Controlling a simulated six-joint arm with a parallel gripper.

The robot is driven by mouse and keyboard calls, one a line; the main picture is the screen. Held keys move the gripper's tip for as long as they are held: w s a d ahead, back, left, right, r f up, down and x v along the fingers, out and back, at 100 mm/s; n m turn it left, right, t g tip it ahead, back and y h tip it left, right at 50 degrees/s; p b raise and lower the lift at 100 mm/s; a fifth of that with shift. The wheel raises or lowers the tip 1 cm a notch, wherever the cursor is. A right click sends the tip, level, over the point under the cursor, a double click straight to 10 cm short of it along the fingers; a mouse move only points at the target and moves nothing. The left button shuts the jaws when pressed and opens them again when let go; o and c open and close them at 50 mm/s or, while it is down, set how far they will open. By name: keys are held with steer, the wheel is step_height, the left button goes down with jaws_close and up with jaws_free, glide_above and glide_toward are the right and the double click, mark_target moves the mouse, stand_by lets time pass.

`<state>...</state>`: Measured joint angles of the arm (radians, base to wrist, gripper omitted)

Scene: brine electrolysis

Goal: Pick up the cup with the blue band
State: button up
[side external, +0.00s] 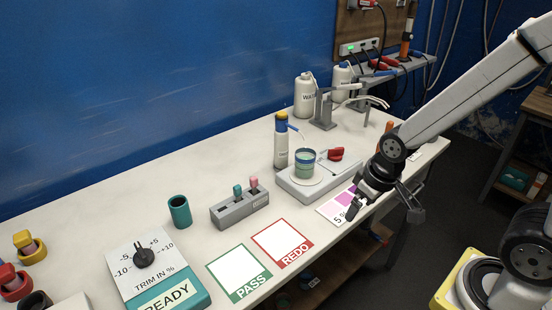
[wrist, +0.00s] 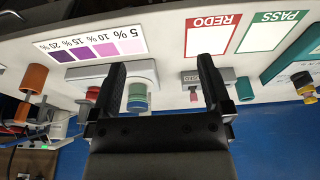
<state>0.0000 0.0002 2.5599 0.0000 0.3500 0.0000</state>
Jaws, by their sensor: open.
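A greenish cup with a blue band (side external: 305,165) stands upright on a low pale platform (side external: 286,184) near the middle of the table. It also shows in the wrist view (wrist: 138,98), right beside the inner side of the left finger there. My gripper (side external: 384,211) is at the table's front edge, to the right of the cup and apart from it in the side view. In the wrist view my gripper (wrist: 161,65) is open, with wide-spread fingers and nothing held between them. The left finger hides part of the platform.
A white bottle with a blue and yellow top (side external: 281,140) stands close behind the cup, and a red object (side external: 336,153) sits beside it. A grey rack (side external: 240,209) and a teal cup (side external: 179,211) stand to the left. PASS (side external: 238,272) and REDO (side external: 282,242) cards lie flat in front.

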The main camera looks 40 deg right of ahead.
steer(key=shift+r, duration=0.1)
steer(key=shift+w+v, duration=0.5)
steer(key=shift+v, duration=1.75)
steer(key=w+m+t+y, duration=0.3)
steer(key=w+m+y, duration=0.85)
steer(key=m, duration=0.85)
steer(key=w+d+m+t+h, duration=0.3)
steer(key=w+d+m+t, duration=0.65)
steer(key=d, duration=0.35)
glide_toward(305, 164)
steer(key=shift+m+t, duration=0.35)
steer(key=shift+m, duration=0.1)
steer(key=w, duration=0.4)
steer(key=shift+w+d, duration=0.35)
steer(key=shift+x, duration=1.35)
